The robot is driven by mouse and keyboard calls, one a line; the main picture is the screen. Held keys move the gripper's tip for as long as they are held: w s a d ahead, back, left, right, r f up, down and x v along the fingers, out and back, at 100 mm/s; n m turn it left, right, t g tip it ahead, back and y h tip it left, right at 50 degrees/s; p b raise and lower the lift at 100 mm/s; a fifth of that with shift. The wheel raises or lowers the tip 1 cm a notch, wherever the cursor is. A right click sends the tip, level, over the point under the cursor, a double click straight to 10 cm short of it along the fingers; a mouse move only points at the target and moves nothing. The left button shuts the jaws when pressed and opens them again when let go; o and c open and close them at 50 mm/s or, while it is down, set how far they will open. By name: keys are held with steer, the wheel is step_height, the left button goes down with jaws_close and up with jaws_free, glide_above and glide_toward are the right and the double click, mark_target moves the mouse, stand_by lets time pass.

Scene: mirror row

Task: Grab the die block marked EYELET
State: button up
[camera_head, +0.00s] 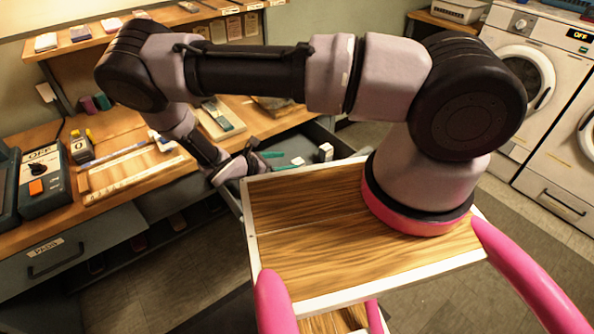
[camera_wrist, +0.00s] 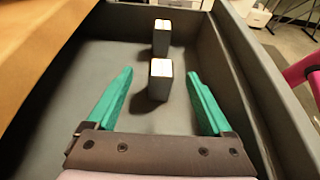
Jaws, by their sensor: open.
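My gripper (camera_wrist: 160,73) has two green fingers spread wide apart, and nothing is held. It also shows in the head view (camera_head: 286,160), over an open grey drawer. A small grey block with a pale top, the nearer block (camera_wrist: 160,82), stands upright in the drawer between the fingertips, with a gap on each side. A similar farther block (camera_wrist: 162,38) stands behind it, beyond the fingertips. In the head view, the nearer block (camera_head: 298,161) and the farther block (camera_head: 325,152) look small and white. No marking on either block is legible, so I cannot tell which reads EYELET.
The grey drawer (camera_wrist: 255,85) has its right wall close to my right finger. A wooden bench (camera_head: 120,150) borders the drawer on the left. The drawer floor left of the blocks is clear. White machines (camera_head: 535,70) stand at the far right.

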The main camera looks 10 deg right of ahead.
mark_target(302, 160)
steer(key=x, duration=1.1)
steer(key=shift+s, duration=0.1)
jaws_close()
